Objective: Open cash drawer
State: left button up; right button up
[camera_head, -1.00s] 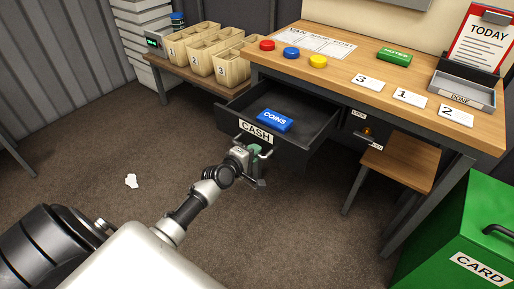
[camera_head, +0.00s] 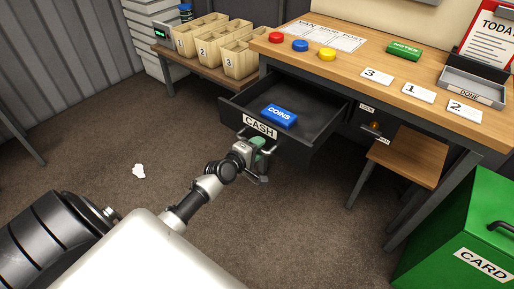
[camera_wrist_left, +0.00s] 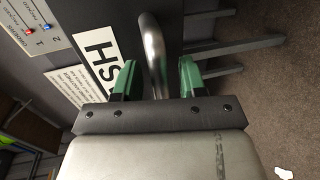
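The dark cash drawer (camera_head: 318,128) stands pulled out from under the wooden desk, with a white CASH label (camera_head: 260,126) on its front. A blue COINS block (camera_head: 280,116) lies inside it. My left gripper (camera_head: 260,150) is at the drawer's metal handle, just below the label. In the left wrist view the handle (camera_wrist_left: 155,60) passes between the green fingers of my left gripper (camera_wrist_left: 158,75). Gaps show beside the bar, so the fingers look open around it. The label also shows there (camera_wrist_left: 98,60). My right gripper is not in view.
The desk top (camera_head: 365,75) holds red, blue and yellow buttons, numbered cards and a grey DONE tray (camera_head: 470,88). A wooden stool (camera_head: 408,160) stands right of the drawer. A green CARD box (camera_head: 470,230) is at the lower right. Floor left of the drawer is mostly clear.

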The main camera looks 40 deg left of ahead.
pick_arm(q)
jog(key=shift+s, duration=0.15)
jog(key=d+p+v, duration=0.1)
jog(key=v, duration=0.9)
jog(key=shift+s+a+p, duration=0.25)
jog(key=shift+a+p, duration=0.05)
jog(key=shift+a, duration=0.15)
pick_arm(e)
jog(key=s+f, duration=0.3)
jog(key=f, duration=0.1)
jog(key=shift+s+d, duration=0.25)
